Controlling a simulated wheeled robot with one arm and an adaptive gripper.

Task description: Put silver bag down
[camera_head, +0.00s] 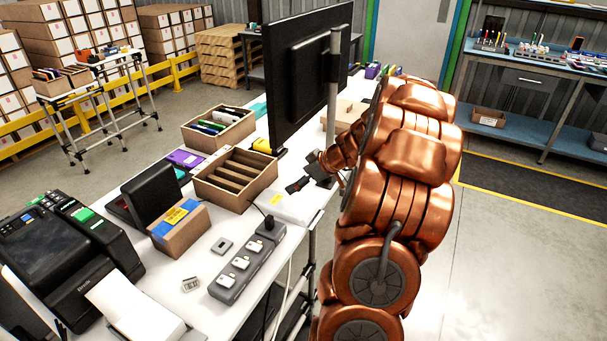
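A flat, pale white-silver packet (290,208) with a small yellow mark lies at the table's right edge, just right of an open cardboard box. It may be the silver bag; no other silver bag can be made out. My gripper (308,182) is small and dark in this view. It is just above and behind the packet, close to the right wall of the box. Its fingers point down and left toward the packet. I cannot tell whether they touch it or how far apart they are. My copper-coloured arm hides the table behind and right of the gripper.
The open divided box (236,182) stands left of the packet, with a filled box (218,128) behind it. A monitor (305,75) rises behind the gripper. A small carton (180,227), a power strip (248,268) and a printer (60,265) are nearer.

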